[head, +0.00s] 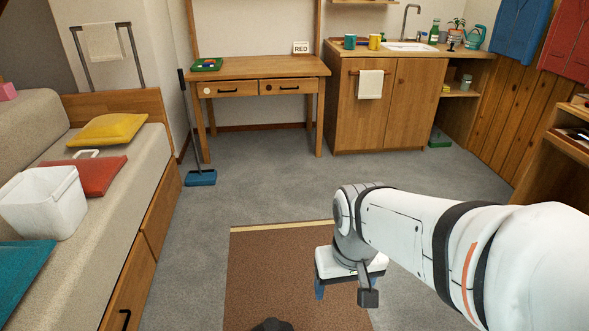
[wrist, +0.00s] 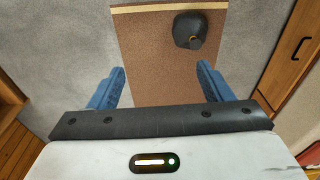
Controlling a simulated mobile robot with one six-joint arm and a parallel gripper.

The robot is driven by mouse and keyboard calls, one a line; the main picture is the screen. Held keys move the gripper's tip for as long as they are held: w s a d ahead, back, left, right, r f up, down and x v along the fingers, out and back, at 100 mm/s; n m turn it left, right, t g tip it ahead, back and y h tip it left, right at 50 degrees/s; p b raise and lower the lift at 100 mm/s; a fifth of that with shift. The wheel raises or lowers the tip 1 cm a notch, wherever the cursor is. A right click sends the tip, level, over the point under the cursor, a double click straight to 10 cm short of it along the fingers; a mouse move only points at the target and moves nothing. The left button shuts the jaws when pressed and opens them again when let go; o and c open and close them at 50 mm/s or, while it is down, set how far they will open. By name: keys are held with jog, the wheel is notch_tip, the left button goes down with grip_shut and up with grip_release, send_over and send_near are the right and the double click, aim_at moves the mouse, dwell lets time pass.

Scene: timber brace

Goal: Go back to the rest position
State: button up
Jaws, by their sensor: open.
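My gripper (wrist: 160,85) is open and empty, with its two blue fingers spread wide in the wrist view. In the head view my gripper (head: 342,288) hangs at the end of my white arm, pointing down over the brown rug (head: 262,275). The rug also shows in the wrist view (wrist: 150,60). A dark rounded object (wrist: 188,30) lies on the rug ahead of my fingers, apart from them. Its top edge shows at the bottom of the head view (head: 272,325).
A bed or bench (head: 165,190) with cushions and a white bin (head: 45,203) runs along the left. A desk (head: 255,68) and a sink cabinet (head: 395,105) stand at the back. A blue broom (head: 200,178) leans near the desk. Grey floor (head: 270,180) is clear between.

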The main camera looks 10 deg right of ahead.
notch_tip(320, 180, up, 33)
jog(key=t+p, duration=0.1)
jog(key=p, duration=2.8)
jog(key=shift+s, duration=0.25)
jog(key=shift+c, duration=0.4)
